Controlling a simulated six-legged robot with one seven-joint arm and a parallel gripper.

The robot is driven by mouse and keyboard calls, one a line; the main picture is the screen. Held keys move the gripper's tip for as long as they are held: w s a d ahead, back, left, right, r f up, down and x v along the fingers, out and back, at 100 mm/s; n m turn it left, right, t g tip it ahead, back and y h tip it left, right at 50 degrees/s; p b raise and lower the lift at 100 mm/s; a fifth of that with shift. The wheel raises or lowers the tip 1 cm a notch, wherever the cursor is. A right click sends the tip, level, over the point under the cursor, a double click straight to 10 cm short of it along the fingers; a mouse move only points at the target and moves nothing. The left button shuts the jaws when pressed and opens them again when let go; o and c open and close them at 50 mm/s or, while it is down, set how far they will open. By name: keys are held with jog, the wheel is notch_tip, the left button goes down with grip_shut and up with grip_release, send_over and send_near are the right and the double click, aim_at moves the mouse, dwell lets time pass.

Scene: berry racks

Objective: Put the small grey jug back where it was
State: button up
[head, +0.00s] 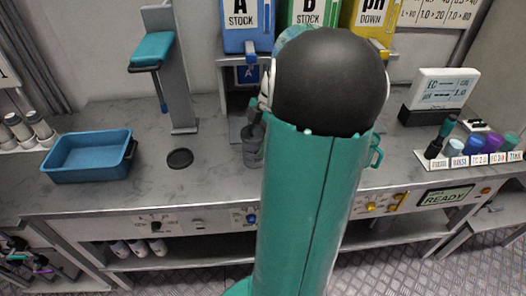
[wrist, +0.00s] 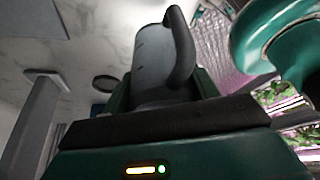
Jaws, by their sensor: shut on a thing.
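The small grey jug (head: 252,150) shows in the head view just left of my arm, in front of the bay under the blue A STOCK container. In the wrist view the grey jug (wrist: 152,62) fills the space between the fingers, with its dark handle towards the right. My gripper (wrist: 160,92) is shut on the jug. In the head view my arm covers most of the gripper and part of the jug. I cannot tell whether the jug's base touches the counter. A dark round disc (head: 180,158) lies bare on the counter, left of the jug.
A blue tub (head: 88,157) stands on the counter at left. A grey post (head: 180,95) with a teal holder (head: 151,50) rises behind the disc. The counter between the tub and disc is clear.

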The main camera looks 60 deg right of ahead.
jog(key=shift+w+d+f, duration=0.15)
jog(key=shift+d+f, duration=0.5)
jog(key=shift+f, duration=0.7)
jog(key=shift+w+d+f, duration=0.1)
jog(key=shift+d+f, duration=0.6)
jog(key=shift+f, duration=0.6)
jog(key=shift+w+d+f, duration=0.15)
jog(key=shift+d+f, duration=0.5)
jog(key=shift+f, duration=0.7)
jog(key=shift+f, duration=0.15)
jog(key=o, duration=1.1)
jog(key=shift+c, duration=0.2)
jog(key=v, duration=1.2)
